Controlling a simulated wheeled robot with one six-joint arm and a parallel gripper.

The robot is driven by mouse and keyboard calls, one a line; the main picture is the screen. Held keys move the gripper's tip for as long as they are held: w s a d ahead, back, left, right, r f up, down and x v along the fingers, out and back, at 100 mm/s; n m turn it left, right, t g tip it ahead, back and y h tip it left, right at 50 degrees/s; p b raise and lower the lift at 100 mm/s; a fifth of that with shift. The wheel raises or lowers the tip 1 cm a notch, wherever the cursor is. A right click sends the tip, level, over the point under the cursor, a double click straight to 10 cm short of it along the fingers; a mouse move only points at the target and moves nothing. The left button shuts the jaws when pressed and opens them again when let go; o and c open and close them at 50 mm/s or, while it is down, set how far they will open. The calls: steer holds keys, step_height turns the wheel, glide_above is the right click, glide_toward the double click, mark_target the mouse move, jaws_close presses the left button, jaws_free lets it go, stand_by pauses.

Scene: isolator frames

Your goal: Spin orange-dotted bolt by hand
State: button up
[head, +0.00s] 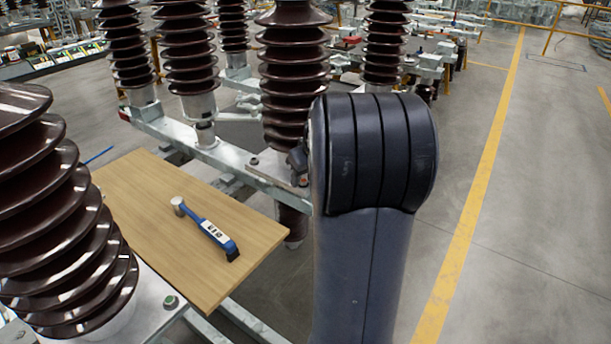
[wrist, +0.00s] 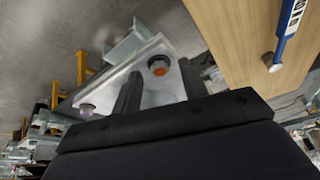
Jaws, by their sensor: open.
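The orange-dotted bolt (wrist: 158,65) shows in the wrist view, a dark head with an orange spot on a pale metal plate (wrist: 111,88). My gripper (wrist: 161,68) is open, with one dark finger on each side of this bolt. I cannot tell whether either finger touches it. A second bolt (wrist: 87,110) with a pale grey head sits near the plate's left end, outside the fingers.
A wooden board (head: 140,200) bears a blue-handled tool (head: 212,230), whose tip also shows in the wrist view (wrist: 274,62). Tall brown ribbed insulators (head: 292,75) stand around on metal beams (head: 215,150). A green-dotted bolt (head: 170,301) sits at lower left. Floor at right is clear.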

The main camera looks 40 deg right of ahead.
jaws_close()
stand_by(0.4)
steer(key=shift+a+r+m, duration=0.1)
steer(key=shift+m, duration=0.2)
steer(key=m+h+p, duration=0.1)
steer(key=m+p, duration=0.1)
steer(key=shift+a+m, duration=0.15)
steer(key=shift+m, duration=0.25)
steer(key=m+g+h, duration=0.1)
steer(key=m, duration=0.1)
steer(key=shift+w+a+m+p, duration=0.1)
steer(key=shift+m+p, duration=0.2)
steer(key=shift+p, duration=0.05)
steer(key=m, duration=0.2)
steer(key=m+h, duration=0.1)
steer(key=m, duration=0.1)
steer(key=shift+w+a+g+h, duration=0.1)
steer(key=shift+w+g+h, duration=0.05)
steer(key=shift+g+h, duration=0.2)
steer(key=shift+m+g, duration=0.45)
steer(key=shift+m, duration=0.75)
